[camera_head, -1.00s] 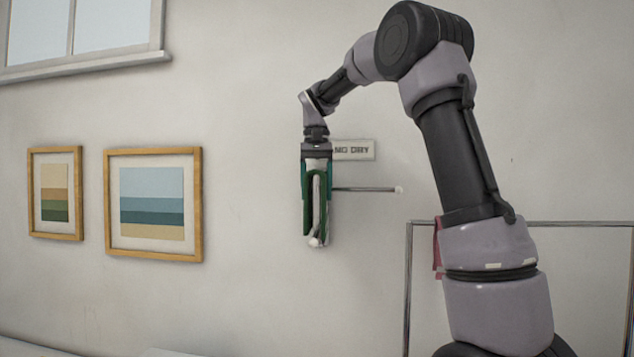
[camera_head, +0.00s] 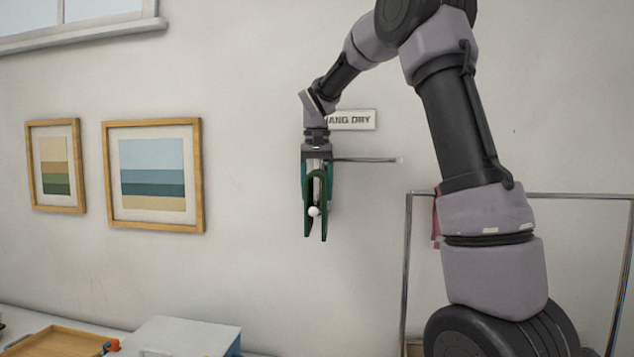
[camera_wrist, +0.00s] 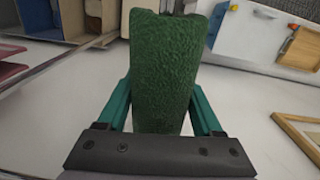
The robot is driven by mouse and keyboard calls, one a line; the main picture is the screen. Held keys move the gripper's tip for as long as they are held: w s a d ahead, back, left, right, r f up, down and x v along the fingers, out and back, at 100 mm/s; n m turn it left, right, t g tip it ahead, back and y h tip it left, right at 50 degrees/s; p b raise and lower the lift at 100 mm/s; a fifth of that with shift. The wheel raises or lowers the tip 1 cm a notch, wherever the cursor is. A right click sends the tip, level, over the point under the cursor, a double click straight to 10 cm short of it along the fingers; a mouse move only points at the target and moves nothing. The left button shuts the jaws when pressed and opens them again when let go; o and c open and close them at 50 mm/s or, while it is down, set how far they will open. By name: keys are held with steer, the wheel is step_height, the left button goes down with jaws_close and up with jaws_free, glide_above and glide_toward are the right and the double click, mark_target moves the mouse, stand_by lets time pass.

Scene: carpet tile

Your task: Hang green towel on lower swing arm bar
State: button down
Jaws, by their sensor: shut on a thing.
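The green towel (camera_head: 307,220) hangs folded from my gripper (camera_head: 317,175), its two halves pointing down like an upside-down V. My gripper is shut on the towel's upper part. A swing arm bar with a white ball tip (camera_head: 313,211) points toward the camera, the tip showing between the towel halves. Whether the towel touches this bar cannot be told. Another swing arm bar (camera_head: 365,160) reaches right along the wall, beside my gripper. In the wrist view the towel (camera_wrist: 160,75) fills the middle between my teal fingers, hiding the bar behind it.
A sign ending in "ANG DRY" (camera_head: 351,120) is on the wall behind my gripper. A metal rack frame (camera_head: 407,270) stands right, with a red cloth (camera_head: 436,222) partly behind my arm. A white box (camera_head: 180,337) and wooden tray (camera_head: 60,343) are below left. Framed pictures hang left.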

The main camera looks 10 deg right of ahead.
step_height(320, 180, down, 6)
stand_by(0.7)
steer(key=shift+f, duration=0.1)
jaws_free()
step_height(320, 180, up, 11)
steer(key=shift+f, duration=0.1)
steer(key=s+d+f+t+y, duration=0.1)
steer(key=s+d+t, duration=0.2)
steer(key=s, duration=1)
steer(key=s+d+f+t+y, duration=0.1)
steer(key=s+t, duration=0.3)
steer(key=s, duration=0.9)
steer(key=shift+d+f+m, duration=0.25)
steer(key=shift+d+m, duration=0.15)
steer(key=shift+d, duration=0.5)
